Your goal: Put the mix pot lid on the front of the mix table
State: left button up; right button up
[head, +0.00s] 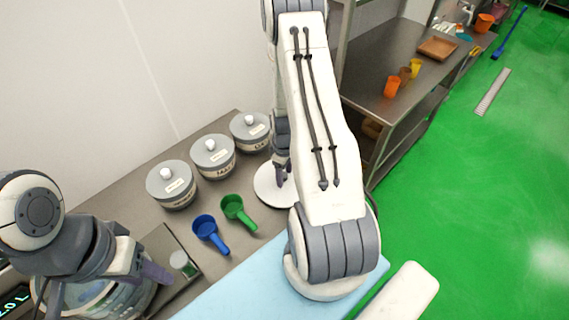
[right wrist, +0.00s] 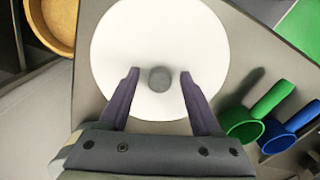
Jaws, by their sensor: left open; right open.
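The mix pot lid, a white disc (right wrist: 160,35) with a grey knob (right wrist: 159,79), lies flat on the grey table. In the head view the lid (head: 268,191) is partly hidden by my right arm. My right gripper (right wrist: 160,74) is open over it, with one finger on each side of the knob and a gap on both sides. In the head view my right gripper (head: 283,172) is mostly behind the arm. My left gripper (head: 150,268) is open at the lower left, beside a clear pot (head: 88,300) that is partly hidden by my left arm.
Three lidded canisters (head: 213,157) stand along the wall. A blue scoop (head: 208,230) and a green scoop (head: 236,209) lie left of the lid. A small green-filled jar (head: 184,264) stands near my left gripper. A light blue surface (head: 235,296) lies in front, largely clear.

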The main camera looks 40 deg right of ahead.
notch_tip(320, 180, up, 12)
jog(key=b, duration=0.2)
jog(key=a+r+n, duration=0.1)
jog(key=a+r, duration=0.3)
jog(key=a, duration=0.5)
jog(key=a+r, duration=0.3)
jog(key=a, duration=0.6)
jog(key=s+a+r+n, duration=0.1)
jog(key=s+a+r, duration=0.2)
jog(key=s+a, duration=0.3)
jog(key=s+a+r+y, duration=0.1)
jog(key=s+a+r, duration=0.2)
jog(key=s+a, duration=0.4)
jog(key=s, duration=0.3)
jog(key=shift+n, duration=0.4)
jog(key=shift+s, duration=0.1)
jog(key=shift+f+b, duration=0.8)
jog(key=shift+b, duration=0.2)
